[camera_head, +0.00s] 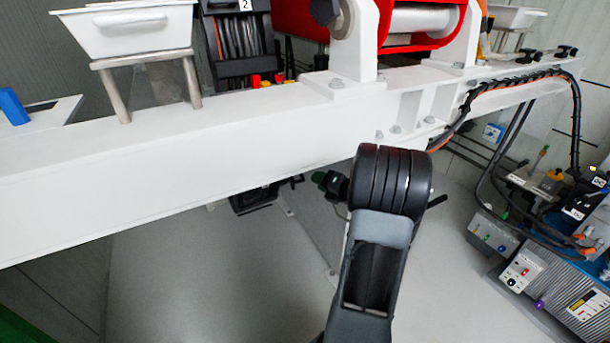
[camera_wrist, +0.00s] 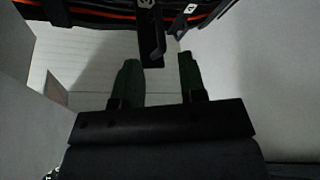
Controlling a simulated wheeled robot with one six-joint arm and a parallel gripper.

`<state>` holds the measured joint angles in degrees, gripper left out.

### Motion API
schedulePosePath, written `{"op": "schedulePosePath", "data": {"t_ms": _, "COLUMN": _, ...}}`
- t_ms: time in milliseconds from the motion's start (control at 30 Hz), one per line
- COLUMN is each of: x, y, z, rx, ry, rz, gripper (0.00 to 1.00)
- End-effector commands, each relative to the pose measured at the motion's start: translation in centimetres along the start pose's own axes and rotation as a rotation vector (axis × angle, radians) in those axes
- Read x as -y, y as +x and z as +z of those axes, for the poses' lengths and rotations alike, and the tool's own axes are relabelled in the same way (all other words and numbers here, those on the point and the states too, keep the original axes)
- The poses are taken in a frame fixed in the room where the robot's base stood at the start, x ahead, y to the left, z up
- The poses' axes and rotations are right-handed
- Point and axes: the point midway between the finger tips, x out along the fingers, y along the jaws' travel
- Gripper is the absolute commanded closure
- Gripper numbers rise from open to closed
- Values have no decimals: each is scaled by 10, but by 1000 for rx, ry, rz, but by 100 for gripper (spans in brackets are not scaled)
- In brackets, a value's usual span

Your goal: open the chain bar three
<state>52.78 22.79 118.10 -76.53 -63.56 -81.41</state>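In the wrist view a black bar (camera_wrist: 150,32) with a hooked lower end hangs down from the black cable chain at the top. A partly cut-off white mark shows on its upper part, too unclear to read surely. My gripper (camera_wrist: 158,60) is open, with two dark green fingers spread apart. The bar's lower end shows in the gap between the fingertips, nearer the left one; I cannot tell whether either finger touches it. In the head view my arm reaches under the white beam (camera_head: 200,150), and the bar cannot be made out there.
Black and orange cables (camera_wrist: 88,12) run along the top of the wrist view, close above the fingers. In the head view a red pump housing (camera_head: 410,20) and a white tray (camera_head: 135,32) stand on the beam. Cabled equipment (camera_head: 545,215) stands at the right.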

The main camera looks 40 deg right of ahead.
Motion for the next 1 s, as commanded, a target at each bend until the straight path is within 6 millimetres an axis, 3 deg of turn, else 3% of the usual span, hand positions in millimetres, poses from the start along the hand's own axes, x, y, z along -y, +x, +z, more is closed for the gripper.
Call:
{"op": "schedulePosePath", "data": {"t_ms": 500, "x": 1, "y": 62, "z": -2, "rx": -12, "ry": -14, "rz": 14, "gripper": 62}}
{"op": "schedulePosePath", "data": {"t_ms": 933, "x": 0, "y": 70, "z": -2, "rx": -9, "ry": -14, "rz": 13, "gripper": 62}}
{"op": "schedulePosePath", "data": {"t_ms": 1000, "x": 0, "y": 70, "z": -2, "rx": -9, "ry": -13, "rz": 13, "gripper": 67}}
